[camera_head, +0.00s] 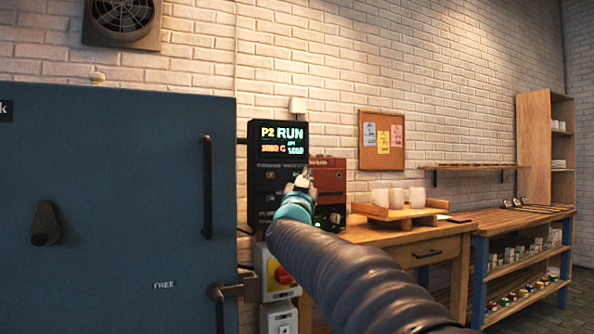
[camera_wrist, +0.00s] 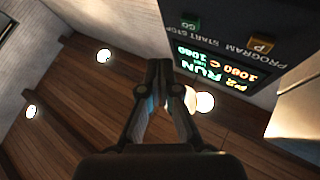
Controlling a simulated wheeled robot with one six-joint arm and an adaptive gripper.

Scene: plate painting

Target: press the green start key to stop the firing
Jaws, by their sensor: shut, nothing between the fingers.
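The dark controller panel (camera_head: 262,187) hangs beside the blue kiln (camera_head: 110,215). Its lit screen (camera_head: 281,142) reads P2 RUN, with a temperature line below. My gripper (camera_head: 305,178) is in front of the panel's right part, shut and empty. In the wrist view the panel is upside down. There the green key (camera_wrist: 190,25), marked GO, is near the START STOP lettering, beside an orange P key (camera_wrist: 261,44). The shut fingertips (camera_wrist: 159,66) appear below and left of the green key; I cannot tell the gap. In the head view, I cannot make out the green key behind my gripper.
A red box (camera_head: 329,180) is right of the panel. A yellow-and-red switch (camera_head: 280,275) is below it. A wooden table (camera_head: 440,236) holds a tray of white cups (camera_head: 397,198). The kiln's black handle (camera_head: 207,187) sticks out at the left.

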